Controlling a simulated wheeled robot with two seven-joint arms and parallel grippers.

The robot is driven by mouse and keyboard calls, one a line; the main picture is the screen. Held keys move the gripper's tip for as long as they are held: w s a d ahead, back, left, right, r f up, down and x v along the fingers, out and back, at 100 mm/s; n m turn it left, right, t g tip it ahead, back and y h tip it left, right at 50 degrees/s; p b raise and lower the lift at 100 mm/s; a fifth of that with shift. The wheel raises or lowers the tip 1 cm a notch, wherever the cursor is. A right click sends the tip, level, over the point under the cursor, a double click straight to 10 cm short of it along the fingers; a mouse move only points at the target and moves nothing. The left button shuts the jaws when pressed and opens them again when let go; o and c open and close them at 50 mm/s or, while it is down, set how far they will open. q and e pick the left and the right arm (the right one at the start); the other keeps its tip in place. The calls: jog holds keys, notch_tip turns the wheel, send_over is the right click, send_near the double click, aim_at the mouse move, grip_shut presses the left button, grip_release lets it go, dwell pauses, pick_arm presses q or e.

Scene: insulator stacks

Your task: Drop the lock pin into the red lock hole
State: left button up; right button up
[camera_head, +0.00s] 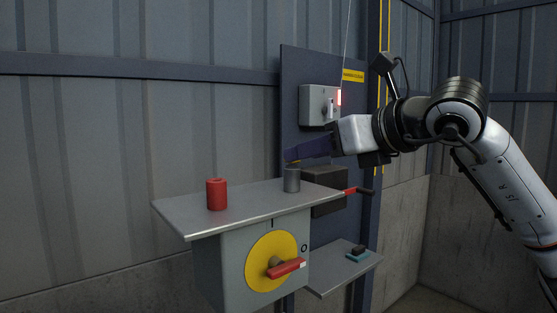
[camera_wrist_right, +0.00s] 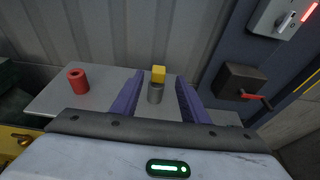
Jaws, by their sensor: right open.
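The red lock hole is a red cylinder with a dark opening in its top (camera_head: 217,194), upright on the left part of the grey shelf; it also shows in the wrist view (camera_wrist_right: 78,81). The lock pin appears as a yellow block (camera_wrist_right: 158,73) on top of a grey cylinder (camera_wrist_right: 155,94). In the head view the grey cylinder (camera_head: 291,181) stands on the shelf's right part, the yellow mostly hidden by my fingers. My right gripper (camera_head: 292,153) is open, its purple fingers on either side of the yellow block in the wrist view, with gaps showing. My left gripper is out of view.
The grey shelf (camera_head: 255,200) sits above a box with a yellow dial and red handle (camera_head: 272,262). A dark box with a red-handled crank (camera_head: 325,188) is right of the shelf. A grey switch box (camera_head: 314,104) hangs above. The shelf between the cylinders is clear.

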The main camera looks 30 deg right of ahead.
aim_at(298, 169)
jog(key=shift+x, duration=1.15)
jog(key=shift+w+a+f+p, duration=0.15)
jog(key=shift+w+p, duration=0.2)
jog(key=shift+w, duration=0.6)
jog(key=x, duration=0.1)
jog(key=p+x, duration=0.1)
jog(key=x, duration=0.1)
jog(key=shift+w+a+r+p, duration=0.2)
jog(key=shift+w+p, duration=0.1)
jog(key=shift+w, duration=0.1)
jog(key=shift+w+f, duration=0.15)
jog(key=shift+w, duration=0.15)
grip_shut()
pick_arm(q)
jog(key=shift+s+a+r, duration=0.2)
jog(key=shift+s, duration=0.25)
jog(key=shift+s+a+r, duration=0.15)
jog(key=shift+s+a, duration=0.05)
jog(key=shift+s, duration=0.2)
